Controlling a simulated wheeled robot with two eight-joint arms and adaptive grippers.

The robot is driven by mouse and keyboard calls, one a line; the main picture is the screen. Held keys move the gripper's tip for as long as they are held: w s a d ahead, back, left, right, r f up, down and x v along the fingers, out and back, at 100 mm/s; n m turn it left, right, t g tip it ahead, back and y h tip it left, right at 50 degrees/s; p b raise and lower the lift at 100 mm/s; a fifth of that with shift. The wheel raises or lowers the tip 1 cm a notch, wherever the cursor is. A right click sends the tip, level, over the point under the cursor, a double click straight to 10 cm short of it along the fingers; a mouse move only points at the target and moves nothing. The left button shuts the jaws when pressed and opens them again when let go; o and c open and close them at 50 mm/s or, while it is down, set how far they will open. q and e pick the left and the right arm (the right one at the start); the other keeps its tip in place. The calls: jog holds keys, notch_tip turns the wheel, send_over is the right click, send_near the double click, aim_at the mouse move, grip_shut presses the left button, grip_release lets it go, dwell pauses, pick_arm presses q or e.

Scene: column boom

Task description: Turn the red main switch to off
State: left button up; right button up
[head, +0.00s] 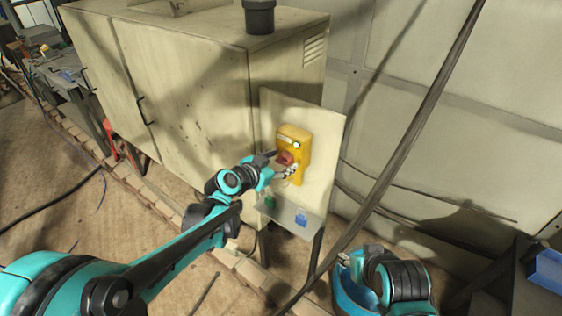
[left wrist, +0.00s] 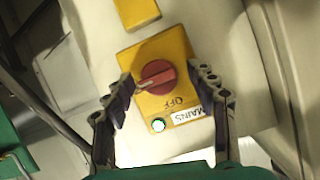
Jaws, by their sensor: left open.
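The red main switch (head: 285,158) is a round knob on a yellow box (head: 303,150) mounted on a pale upright panel. In the left wrist view the red knob (left wrist: 157,76) has a raised grip bar with a pale pointer toward the lower left. The box carries an OFF mark, a MAINS label (left wrist: 188,116) and a lit green-white lamp (left wrist: 158,125). My left gripper (left wrist: 165,86) is open, its fingers on either side of the knob; contact cannot be told. In the head view my left gripper (head: 280,164) partly covers the switch. My right arm shows at the bottom, its jaws unclear.
A small shelf (head: 285,213) below the box holds a blue item (head: 301,219) and a green one (head: 270,201). A large pale cabinet (head: 185,90) stands left of the panel. A dark diagonal bar (head: 410,135) crosses right of it. A cluttered bench (head: 60,75) is far left.

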pick_arm(q)
jog(key=c, duration=1.1)
jog(key=n, duration=0.1)
jog(key=n+g+h+b, duration=0.1)
jog(key=shift+w+a+f+n, duration=0.1)
jog(key=shift+a+n, duration=0.05)
jog(key=shift+n, duration=0.25)
jog(key=n+h+b, duration=0.2)
jog(key=n, duration=0.1)
jog(key=shift+a+f+g, duration=0.1)
jog(key=shift+g, duration=0.3)
jog(key=n+h+b, duration=0.2)
jog(key=n, duration=0.1)
jog(key=shift+w+f, duration=0.1)
jog(key=shift+f, duration=0.05)
jog(key=n+h+b, duration=0.2)
jog(key=n+b, duration=0.1)
jog(key=n, duration=0.1)
jog(key=shift+f, duration=0.1)
jog(key=shift+c, duration=0.2)
jog(key=shift+n, duration=0.4)
